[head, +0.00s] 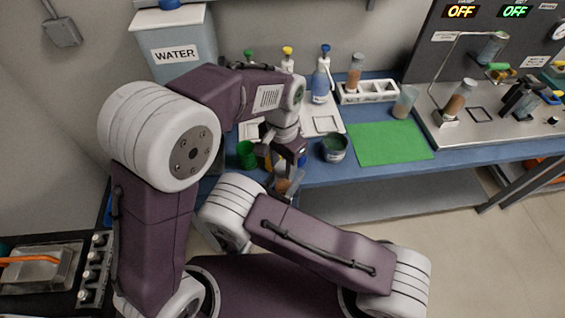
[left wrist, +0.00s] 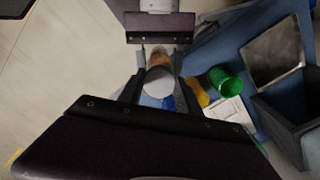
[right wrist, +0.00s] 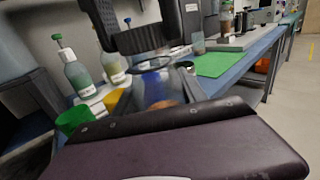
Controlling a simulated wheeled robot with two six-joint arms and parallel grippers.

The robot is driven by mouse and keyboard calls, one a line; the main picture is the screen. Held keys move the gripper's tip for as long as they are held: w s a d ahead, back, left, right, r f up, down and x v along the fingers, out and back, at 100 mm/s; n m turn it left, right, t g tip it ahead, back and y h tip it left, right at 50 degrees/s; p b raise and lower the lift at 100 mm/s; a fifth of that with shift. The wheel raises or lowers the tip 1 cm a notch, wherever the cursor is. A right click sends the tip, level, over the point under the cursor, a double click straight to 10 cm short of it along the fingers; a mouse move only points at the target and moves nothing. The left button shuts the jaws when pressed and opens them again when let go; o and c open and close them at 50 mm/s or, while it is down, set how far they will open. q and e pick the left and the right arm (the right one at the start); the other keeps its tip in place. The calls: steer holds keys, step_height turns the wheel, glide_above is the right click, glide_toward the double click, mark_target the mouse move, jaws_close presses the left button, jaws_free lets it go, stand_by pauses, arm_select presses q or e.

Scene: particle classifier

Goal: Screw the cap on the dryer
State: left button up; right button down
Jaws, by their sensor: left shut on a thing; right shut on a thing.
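The dryer (head: 284,186), a clear vessel with orange-brown contents, is in the air in front of the bench. It also shows in the right wrist view (right wrist: 158,88), between the fingers of my right gripper (right wrist: 160,95), which is shut on it. My left gripper (head: 291,163) is just above it, pointing down. In the left wrist view, a grey round cap (left wrist: 158,80) sits between the left fingers, with the orange-brown dryer contents just beyond. The cap and dryer are close together; whether they touch is hidden. My right arm hides the right gripper in the head view.
A green cup (head: 246,154), a dark bowl (head: 334,148) and a green mat (head: 392,143) are on the blue bench. Behind stand wash bottles (head: 320,86), a white rack (head: 369,92) and a WATER container (head: 176,50). The metal equipment base (head: 490,125) is at right.

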arm_select(q)
steer(key=shift+f, duration=0.35)
steer(key=m, duration=0.6)
steer(key=shift+w, duration=0.15)
steer(key=m, duration=0.3)
steer(key=shift+m, duration=0.3)
steer(key=m, duration=0.6)
steer(key=shift+w, duration=0.2)
steer(key=m, duration=0.6)
steer(key=shift+w+d+m, duration=0.1)
steer(key=shift+m, duration=0.2)
steer(key=m, duration=0.7)
steer(key=shift+d, duration=0.15)
